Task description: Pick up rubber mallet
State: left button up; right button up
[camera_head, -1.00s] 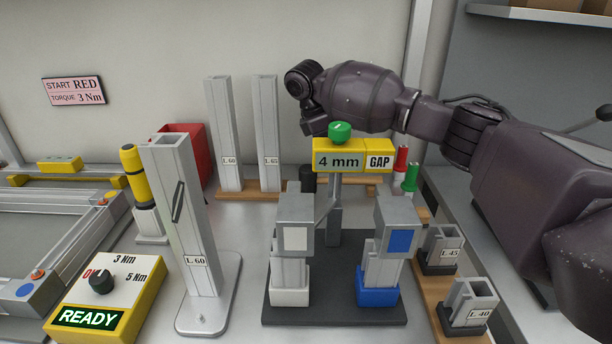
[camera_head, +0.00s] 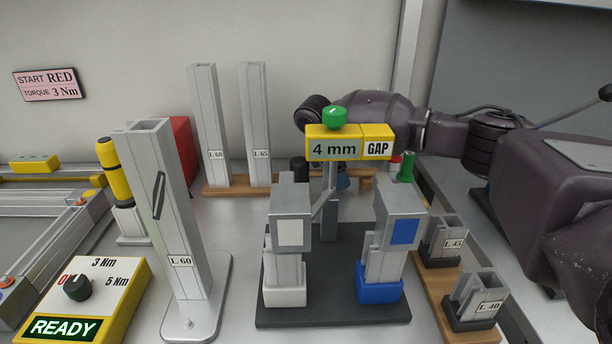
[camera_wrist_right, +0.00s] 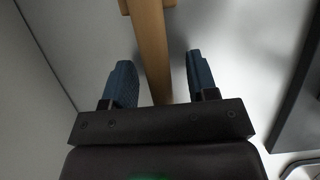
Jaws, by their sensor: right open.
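What appears to be the rubber mallet lies behind the gap gauge, near the back wall. Its dark cylindrical head (camera_head: 299,168) shows beside the gauge post, and a wooden handle (camera_head: 364,173) seems to run right from it. In the right wrist view a wooden bar (camera_wrist_right: 153,50), likely that handle, runs between the blue fingers of my right gripper (camera_wrist_right: 162,82). The gripper is open, with visible gaps on both sides of the bar. In the head view its fingers (camera_head: 343,181) are mostly hidden behind the gauge. My left gripper is out of view.
The yellow 4 mm gap gauge (camera_head: 349,144) on its dark base (camera_head: 333,316) stands in front of my right gripper. Tall profiles (camera_head: 209,125) stand left of it. Red and green items (camera_head: 406,167) and short profiles (camera_head: 474,297) are to the right.

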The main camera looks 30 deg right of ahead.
jog(key=shift+r, duration=0.2)
grip_shut()
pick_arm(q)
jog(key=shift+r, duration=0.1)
pick_arm(e)
jog(key=shift+r, duration=0.15)
pick_arm(q)
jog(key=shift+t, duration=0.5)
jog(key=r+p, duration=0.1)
jog(key=p, duration=0.1)
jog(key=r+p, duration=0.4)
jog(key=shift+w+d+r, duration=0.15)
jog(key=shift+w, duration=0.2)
pick_arm(e)
notch_tip(320, 180, up, 20)
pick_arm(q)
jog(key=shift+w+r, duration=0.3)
